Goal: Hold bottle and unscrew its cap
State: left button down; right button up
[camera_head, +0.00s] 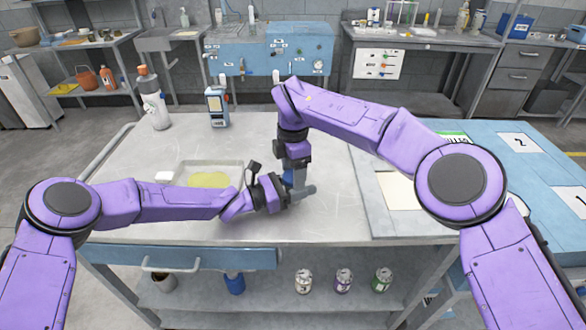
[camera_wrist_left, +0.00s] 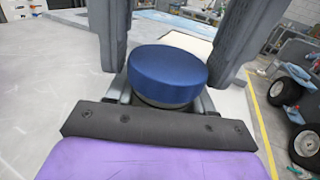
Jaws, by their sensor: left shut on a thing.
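A bottle with a wide blue cap (camera_wrist_left: 168,72) stands between the fingers of my left gripper (camera_head: 297,192). In the left wrist view, the left gripper (camera_wrist_left: 160,100) is shut around the bottle below the cap. In the head view only a small blue patch of it (camera_head: 288,177) shows between the grippers. My right gripper (camera_head: 296,168) points down from above at the bottle. In the left wrist view its two grey fingers (camera_wrist_left: 172,38) stand on either side of the cap. I cannot tell whether they touch it.
A shallow tray (camera_head: 238,168) with a yellow patch lies left of the grippers. A blue surface (camera_head: 535,170) lies to the right. Several cans are on the shelf below.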

jog(key=c, duration=0.5)
jog(key=shift+o, duration=0.2)
jog(key=n, duration=0.3)
jog(key=o, duration=1.2)
notch_tip(320, 180, up, 5)
jog(key=shift+f, duration=0.1)
jog(key=shift+c, duration=0.3)
notch_tip(320, 180, up, 3)
jog(key=m, duration=0.2)
jog(key=shift+m, duration=0.3)
notch_tip(320, 180, down, 8)
jog(key=shift+r, duration=0.1)
